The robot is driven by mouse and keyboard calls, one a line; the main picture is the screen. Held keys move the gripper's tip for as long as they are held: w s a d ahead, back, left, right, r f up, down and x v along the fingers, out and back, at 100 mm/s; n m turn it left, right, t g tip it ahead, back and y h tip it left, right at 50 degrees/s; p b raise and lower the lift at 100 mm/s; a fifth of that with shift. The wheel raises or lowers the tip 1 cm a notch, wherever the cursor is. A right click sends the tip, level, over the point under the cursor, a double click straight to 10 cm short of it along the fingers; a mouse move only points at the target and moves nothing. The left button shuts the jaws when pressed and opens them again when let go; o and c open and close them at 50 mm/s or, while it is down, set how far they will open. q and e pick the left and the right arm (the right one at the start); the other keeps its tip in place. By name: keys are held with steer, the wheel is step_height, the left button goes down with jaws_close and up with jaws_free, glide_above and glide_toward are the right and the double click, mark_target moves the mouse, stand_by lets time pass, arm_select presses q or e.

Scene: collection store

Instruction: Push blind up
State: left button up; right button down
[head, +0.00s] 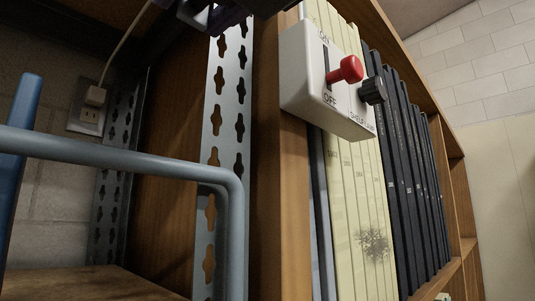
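No blind can be made out in the head view. A white switch box (309,82) is fixed to the front of a wooden upright. It is marked ON at the top and OFF lower down, with a lettered label at its lower right. A red-knobbed lever (346,70) sticks out of its slot, and a black knob (372,91) shows at its right side. Neither of my grippers can be made out. A dark, partly purple shape (232,13) is cut off by the top edge, and I cannot tell what it is.
Cream binders (350,179) and dark binders (412,158) fill the shelf right of the wooden upright (266,175). A grey bent tube (110,155) crosses the left foreground before a slotted metal post (213,118). A wall socket (90,115) with a plug is behind.

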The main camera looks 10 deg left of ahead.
steer(key=shift+c, duration=1.6)
jaws_free()
steer(key=shift+s+d, duration=0.2)
steer(key=b+v, duration=0.3)
steer(key=v, duration=0.6)
steer(key=shift+s+d, duration=0.1)
steer(key=shift+d, duration=0.05)
